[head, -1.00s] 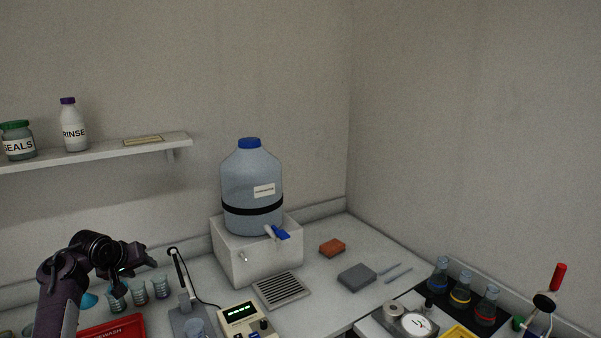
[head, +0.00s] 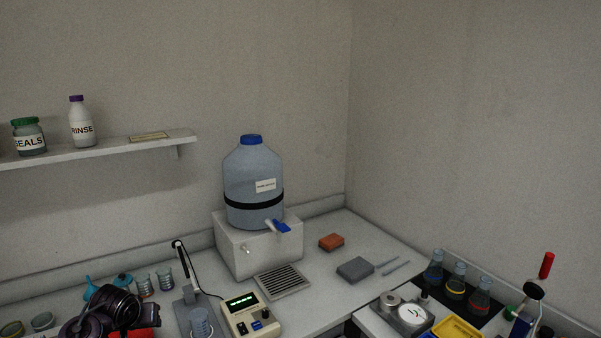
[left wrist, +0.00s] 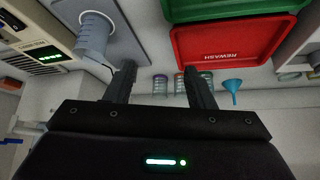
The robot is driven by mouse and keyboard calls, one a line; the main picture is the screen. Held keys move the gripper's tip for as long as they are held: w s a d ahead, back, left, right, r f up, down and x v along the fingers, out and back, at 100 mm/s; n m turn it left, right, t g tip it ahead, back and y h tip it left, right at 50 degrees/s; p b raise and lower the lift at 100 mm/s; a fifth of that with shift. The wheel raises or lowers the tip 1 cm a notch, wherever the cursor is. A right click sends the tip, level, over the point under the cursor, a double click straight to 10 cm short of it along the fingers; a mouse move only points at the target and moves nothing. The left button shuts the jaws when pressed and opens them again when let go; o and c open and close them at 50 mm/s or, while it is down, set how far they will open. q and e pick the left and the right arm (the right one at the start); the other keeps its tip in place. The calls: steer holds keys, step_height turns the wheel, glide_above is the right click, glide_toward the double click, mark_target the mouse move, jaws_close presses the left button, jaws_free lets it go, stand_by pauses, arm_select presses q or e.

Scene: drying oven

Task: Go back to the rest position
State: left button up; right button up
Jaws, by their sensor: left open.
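My left gripper (left wrist: 160,85) is open in the left wrist view, with nothing between its two fingers. In the head view my left arm and wrist (head: 112,310) show at the lower left, low over the counter and in front of the small beakers; the fingertips are hard to make out there. My right gripper is not in view.
A red REWASH tray (left wrist: 225,45) lies near a green tray (left wrist: 215,8). Beakers (head: 164,280) and blue funnels (head: 122,280) stand behind my arm. A meter (head: 250,314), a probe stand (head: 184,275) and a large carboy (head: 253,185) are to the right.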

arm_select(q)
steer(key=s+d+f+m+g, duration=0.1)
steer(key=s+d+f+m, duration=0.15)
steer(key=s+d, duration=0.4)
steer(key=s+d+f+m, duration=0.1)
steer(key=s+d+f, duration=0.25)
steer(key=s, duration=0.65)
steer(key=s+d+r+m+g+h, duration=0.1)
steer(key=s+d+r, duration=0.1)
steer(key=s+d, duration=0.45)
steer(key=s+d+r+g+h, duration=0.1)
steer(key=s+d+r, duration=0.15)
steer(key=s, duration=0.65)
step_height(320, 180, down, 30)
steer(key=s+g+b, duration=0.1)
steer(key=b, duration=0.1)
steer(key=s+a+f+b, duration=0.1)
steer(key=s+f, duration=0.9)
steer(key=f, duration=0.1)
steer(key=s+a+f+g, duration=0.1)
steer(key=s+a+f, duration=0.1)
steer(key=s+f, duration=0.8)
steer(key=shift+s+a+f+b, duration=0.3)
steer(key=shift+s+f+b, duration=0.05)
steer(key=shift+f, duration=0.25)
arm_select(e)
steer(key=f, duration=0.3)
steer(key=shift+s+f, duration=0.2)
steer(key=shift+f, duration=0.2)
